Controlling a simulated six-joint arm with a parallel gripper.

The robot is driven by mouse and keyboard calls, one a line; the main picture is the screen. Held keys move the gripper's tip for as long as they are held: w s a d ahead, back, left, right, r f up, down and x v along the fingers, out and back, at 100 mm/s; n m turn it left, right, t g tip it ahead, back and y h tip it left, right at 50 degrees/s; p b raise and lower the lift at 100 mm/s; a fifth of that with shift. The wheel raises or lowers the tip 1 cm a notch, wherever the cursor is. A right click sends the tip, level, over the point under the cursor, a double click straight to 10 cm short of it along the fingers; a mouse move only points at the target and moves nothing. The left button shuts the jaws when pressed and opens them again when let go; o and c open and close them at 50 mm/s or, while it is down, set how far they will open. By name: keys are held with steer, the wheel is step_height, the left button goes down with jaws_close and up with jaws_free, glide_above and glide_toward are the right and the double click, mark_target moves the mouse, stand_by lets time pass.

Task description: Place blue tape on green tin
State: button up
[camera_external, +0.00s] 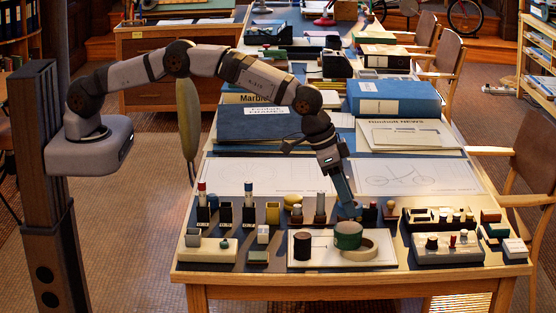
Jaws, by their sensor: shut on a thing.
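My gripper (350,214) points down over the front of the table, at the upper rim of a dark green round roll or tin (348,240). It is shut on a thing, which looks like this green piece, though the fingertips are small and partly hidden. The green piece stands at a cream tape ring (373,251) on a white board (326,262); whether it touches the ring or hangs just above it I cannot tell. A small flat green-topped box (258,256) sits to the left. I cannot make out a clearly blue tape roll.
A dark roll (302,246) stands left of the green piece. A grey tray (447,252) with small items is at right. Drawing sheets (418,175) and a blue box (394,98) lie farther back.

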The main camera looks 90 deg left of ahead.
mark_target(345, 227)
steer(key=shift+f+p, duration=0.5)
steer(key=shift+f, duration=1.3)
steer(key=shift+f, duration=0.1)
steer(key=shift+f, duration=0.15)
steer(key=o, duration=1)
steer(key=shift+o, duration=0.2)
steer(key=shift+s+r, duration=0.15)
steer(key=shift+r, duration=0.6)
steer(key=b+v, duration=0.3)
steer(key=v, duration=0.8)
steer(key=shift+s, duration=0.1)
